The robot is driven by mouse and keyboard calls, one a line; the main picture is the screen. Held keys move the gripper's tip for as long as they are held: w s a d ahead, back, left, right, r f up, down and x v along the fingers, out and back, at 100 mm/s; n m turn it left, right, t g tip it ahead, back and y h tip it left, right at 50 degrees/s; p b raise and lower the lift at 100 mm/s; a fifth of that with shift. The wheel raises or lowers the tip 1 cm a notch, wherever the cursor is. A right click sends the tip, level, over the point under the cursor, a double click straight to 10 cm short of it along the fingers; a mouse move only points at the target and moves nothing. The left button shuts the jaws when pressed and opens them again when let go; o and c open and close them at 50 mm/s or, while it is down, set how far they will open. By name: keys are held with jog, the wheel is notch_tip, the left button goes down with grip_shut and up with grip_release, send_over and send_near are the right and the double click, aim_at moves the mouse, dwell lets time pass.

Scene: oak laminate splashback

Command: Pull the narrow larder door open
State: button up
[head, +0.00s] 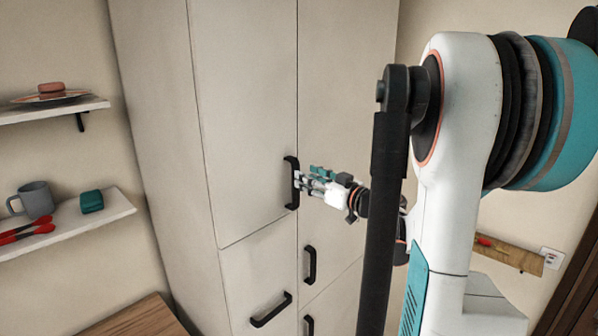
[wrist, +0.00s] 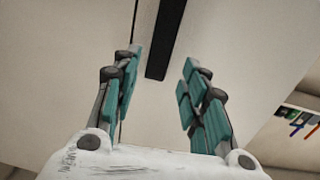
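The tall off-white cupboard has a long upper door (head: 245,110) with a black vertical bar handle (head: 292,182) near its right edge. The door looks closed, flush with the cupboard front. My gripper (head: 310,180) is at this handle, reaching in from the right. In the wrist view my gripper (wrist: 162,62) is open, its teal-padded fingers on either side of the black handle (wrist: 166,38). Gaps show between the handle and both fingers. How deep the handle sits between them is hard to tell. My arm hides part of the cupboard's right side.
Lower fronts carry a vertical handle (head: 309,265) and a slanting-looking handle (head: 271,310). At left, a shelf (head: 110,213) holds a grey mug (head: 36,199) and a teal block (head: 91,201); a higher shelf holds a plate (head: 50,98). A wooden top (head: 140,318) is at bottom left.

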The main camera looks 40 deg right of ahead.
jog(key=shift+w+p, duration=0.35)
jog(key=shift+w, duration=2)
jog(key=shift+a, duration=0.1)
grip_shut()
